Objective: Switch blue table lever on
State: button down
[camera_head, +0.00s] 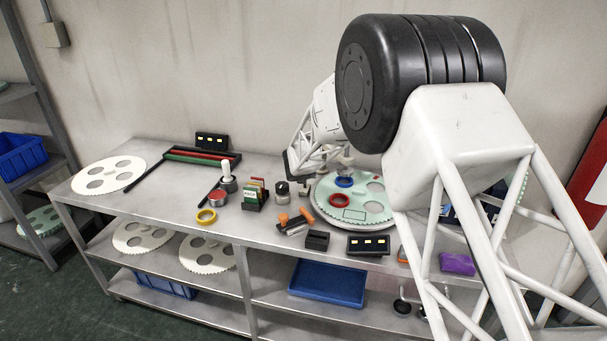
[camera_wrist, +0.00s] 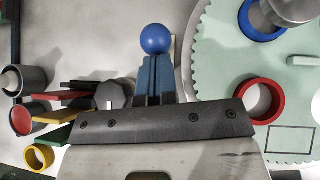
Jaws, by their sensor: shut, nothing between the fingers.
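A blue ball knob (camera_wrist: 155,39), which looks like the end of the blue lever, shows in the wrist view right at the tips of my gripper (camera_wrist: 154,57). The two blue-grey fingers are pressed together with nothing between them. The knob looks very close to the fingertips; I cannot tell whether they touch. The lever's shaft and base are hidden, so its position cannot be read. In the head view my arm reaches down over the back of the table (camera_head: 135,205), and I cannot make out the blue knob there.
Right of the fingers lies a large pale green toothed disc (camera_wrist: 215,75) with a red ring (camera_wrist: 264,99) and a blue ring (camera_wrist: 262,18). To the left stand a dark knob (camera_wrist: 113,96), coloured cards (camera_wrist: 62,115) and a yellow ring (camera_wrist: 39,157). The wall (camera_head: 200,70) is behind.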

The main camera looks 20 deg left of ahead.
jog(key=shift+w+r, duration=0.25)
jog(key=shift+w, duration=0.1)
jog(key=w, duration=0.4)
jog(key=shift+r, duration=0.3)
jog(key=shift+w+f, duration=0.2)
jog(key=shift+w, duration=1.45)
jog(key=shift+r, duration=0.1)
notch_tip(320, 180, up, 10)
jog(key=s+d, duration=0.1)
jog(key=shift+s+f, duration=0.2)
jog(key=shift+d, duration=0.1)
